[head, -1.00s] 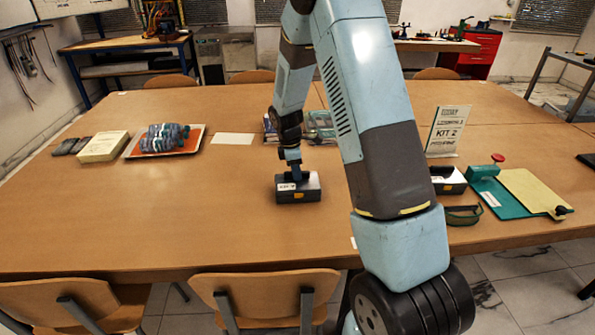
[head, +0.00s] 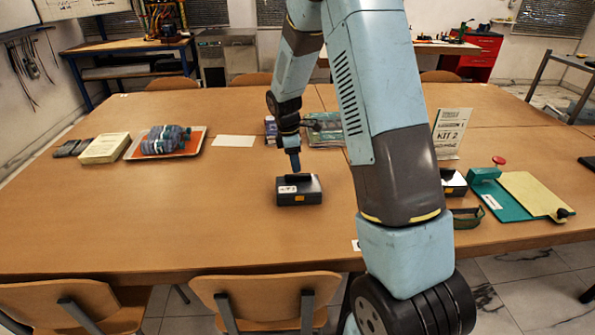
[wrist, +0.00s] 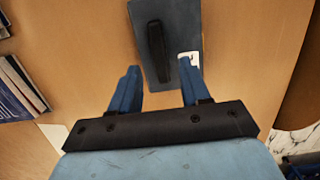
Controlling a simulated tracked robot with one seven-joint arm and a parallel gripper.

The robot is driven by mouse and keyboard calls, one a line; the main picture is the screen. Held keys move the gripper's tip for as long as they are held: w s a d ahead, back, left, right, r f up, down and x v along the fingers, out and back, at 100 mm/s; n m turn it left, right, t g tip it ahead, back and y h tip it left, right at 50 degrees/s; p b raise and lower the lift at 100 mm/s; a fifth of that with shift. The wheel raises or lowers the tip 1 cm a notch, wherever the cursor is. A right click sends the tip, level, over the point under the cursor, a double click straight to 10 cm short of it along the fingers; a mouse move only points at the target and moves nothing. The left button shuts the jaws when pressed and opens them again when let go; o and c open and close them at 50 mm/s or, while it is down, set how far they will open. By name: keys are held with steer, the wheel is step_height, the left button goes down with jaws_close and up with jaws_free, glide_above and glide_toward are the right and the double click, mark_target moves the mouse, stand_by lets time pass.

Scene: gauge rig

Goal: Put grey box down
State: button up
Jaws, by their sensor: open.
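The grey box (head: 299,190) rests flat on the table in the head view, with a dark handle on top and white and orange labels on its front. The wrist view shows its grey top and dark handle from above (wrist: 181,50). My gripper (head: 293,165) is just above and behind the box in the head view.
An orange tray (head: 196,149) holds blue-grey items, beside a cream box (head: 104,148). A white sheet (head: 234,141) lies behind. The table is clear left and in front of the box.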

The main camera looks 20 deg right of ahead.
steer(key=s+r+m+t, duration=0.1)
steer(key=s+r+m, duration=0.15)
steer(key=r, duration=0.55)
steer(key=s+r+m, duration=0.2)
steer(key=s+r, duration=0.2)
steer(key=r, duration=0.5)
steer(key=s+r+m+t, duration=0.2)
steer(key=s+r+m, duration=0.3)
steer(key=s, duration=0.8)
steer(key=s+d+r+m+t+y, duration=0.1)
steer(key=s+r+m+t, duration=0.2)
steer(key=s, duration=1.1)
step_height(320, 180, up, 3)
steer(key=m, duration=0.3)
steer(key=shift+r+y, duration=0.15)
steer(key=shift+y, duration=0.15)
